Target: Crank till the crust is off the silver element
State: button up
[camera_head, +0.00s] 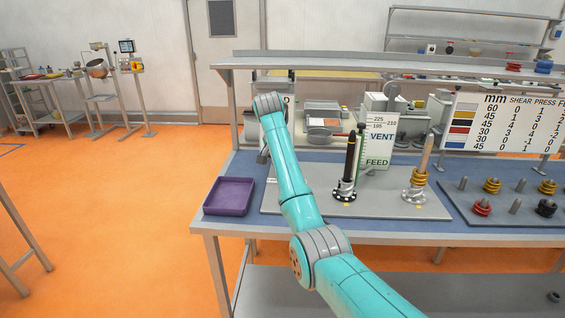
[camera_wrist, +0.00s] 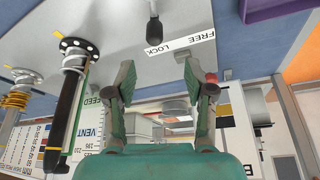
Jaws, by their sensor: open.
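Two upright shafts stand on the grey plate (camera_head: 290,202) in the head view. The left one is a dark rod (camera_head: 350,160) with a silver element (camera_head: 345,188) at its foot. The right one is a tan rod (camera_head: 427,153) with gold rings (camera_head: 418,177) above a silver foot. The dark rod (camera_wrist: 64,110) and its silver element (camera_wrist: 74,58) also show in the wrist view, left of my gripper. I cannot make out crust on the silver. My gripper (camera_wrist: 158,76) is open and empty, near a dark-knobbed lever (camera_wrist: 154,28) beside a FREE/LOCK label (camera_wrist: 180,42), apart from it.
A purple tray (camera_head: 229,196) sits at the table's left end. A VENT/FEED gauge panel (camera_head: 378,138) stands behind the rods. A number board (camera_head: 500,122) stands at the right, behind a rack of coloured rings (camera_head: 482,207). A shelf (camera_head: 300,60) overhangs the table's back.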

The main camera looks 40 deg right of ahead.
jog(key=d+f+n, duration=0.1)
jog(key=f, duration=0.2)
jog(key=w+d+f+n, duration=0.1)
jog(key=d+f, duration=0.1)
jog(key=f, duration=0.2)
jog(key=d+f+t, duration=0.1)
jog(key=f, duration=0.3)
jog(key=shift+w+d+f+n+y, duration=0.15)
jog(key=shift+d+n+y, duration=0.15)
jog(key=shift+n, duration=0.1)
grip_shut()
